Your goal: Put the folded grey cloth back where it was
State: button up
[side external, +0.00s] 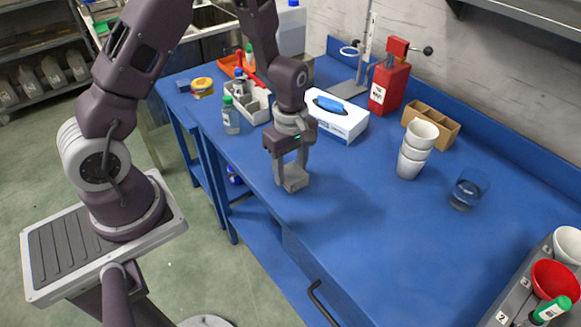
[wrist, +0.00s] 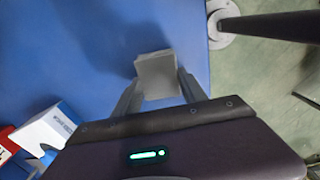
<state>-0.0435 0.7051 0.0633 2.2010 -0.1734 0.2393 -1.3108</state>
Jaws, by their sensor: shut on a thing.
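My gripper (side external: 291,182) is near the front edge of the blue bench, pointing down. It is shut on a small grey block-like thing, which I take for the folded grey cloth (side external: 294,178). In the wrist view the grey cloth (wrist: 154,70) sits between the two fingertips (wrist: 157,84), over the blue bench top. It is low over the bench; I cannot tell whether it touches the surface.
Behind my gripper stand a white box (side external: 338,120) with a blue top and a green-capped bottle (side external: 231,117). To the right are stacked white cups (side external: 412,158), a glass (side external: 467,190), a cardboard tray (side external: 440,122) and a red container (side external: 388,88). The bench's front middle is clear.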

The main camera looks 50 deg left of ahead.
jog(key=shift+f, duration=0.1)
jog(key=o, duration=1.3)
notch_tip(320, 180, up, 12)
notch_tip(320, 180, up, 5)
jog(key=m+t, duration=0.1)
jog(key=m, duration=0.2)
send_over(290, 171)
jog(key=s+d, duration=0.1)
jog(key=s, duration=0.1)
jog(key=s+r+m+t, duration=0.1)
jog(key=s+r+m, duration=0.2)
jog(key=s+m, duration=0.2)
jog(key=s+d+r+m+t, duration=0.1)
jog(key=s+r+m+t, duration=0.1)
jog(key=s+m, duration=0.3)
jog(key=s+d+r+m+t, duration=0.1)
jog(key=s+r+m, duration=0.4)
jog(key=s, duration=0.1)
jog(key=shift+s+t, duration=0.25)
jog(key=shift+t, duration=0.05)
